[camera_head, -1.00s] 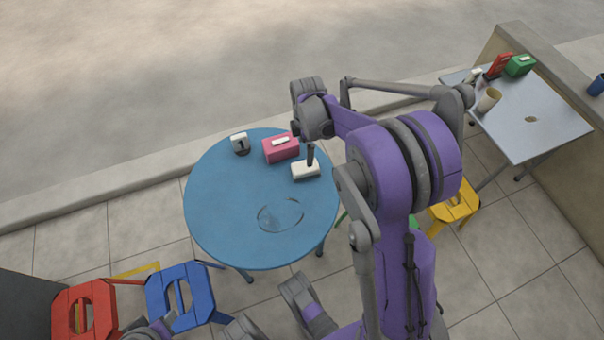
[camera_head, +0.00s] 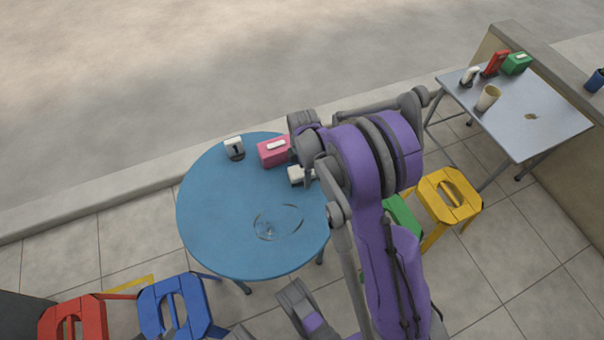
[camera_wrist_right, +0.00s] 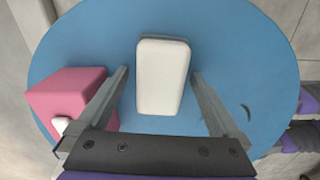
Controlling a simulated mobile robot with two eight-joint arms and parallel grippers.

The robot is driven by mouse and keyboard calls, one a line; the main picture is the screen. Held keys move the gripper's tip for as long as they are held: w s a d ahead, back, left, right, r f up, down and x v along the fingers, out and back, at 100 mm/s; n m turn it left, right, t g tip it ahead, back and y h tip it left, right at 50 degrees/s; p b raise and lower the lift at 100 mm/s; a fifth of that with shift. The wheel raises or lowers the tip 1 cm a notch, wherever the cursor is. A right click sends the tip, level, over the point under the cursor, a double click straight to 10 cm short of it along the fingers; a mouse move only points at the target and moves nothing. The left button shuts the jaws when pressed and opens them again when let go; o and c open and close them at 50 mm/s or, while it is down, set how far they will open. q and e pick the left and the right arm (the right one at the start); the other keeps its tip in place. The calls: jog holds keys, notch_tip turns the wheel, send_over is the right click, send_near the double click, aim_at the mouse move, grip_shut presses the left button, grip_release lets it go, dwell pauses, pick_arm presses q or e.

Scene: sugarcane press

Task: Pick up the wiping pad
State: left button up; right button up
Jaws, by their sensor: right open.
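The wiping pad (camera_head: 296,175) is a white block near the right side of the round blue table, partly hidden by my right arm in the head view. In the right wrist view the pad (camera_wrist_right: 163,75) is a white rounded rectangle lying between my two fingers. My right gripper (camera_wrist_right: 159,76) is open, with a gap on each side of the pad. In the head view my own arm mostly hides the right gripper. I cannot make out my left gripper.
A pink box (camera_head: 273,152) stands close beside the pad, also left of the fingers in the wrist view (camera_wrist_right: 66,95). A white-and-dark dispenser (camera_head: 234,148) is farther left.

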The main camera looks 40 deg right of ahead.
aim_at(303, 170)
jog(key=c, duration=1.4)
jog(key=shift+o, duration=0.2)
notch_tip(303, 170, up, 10)
jog(key=p, duration=0.3)
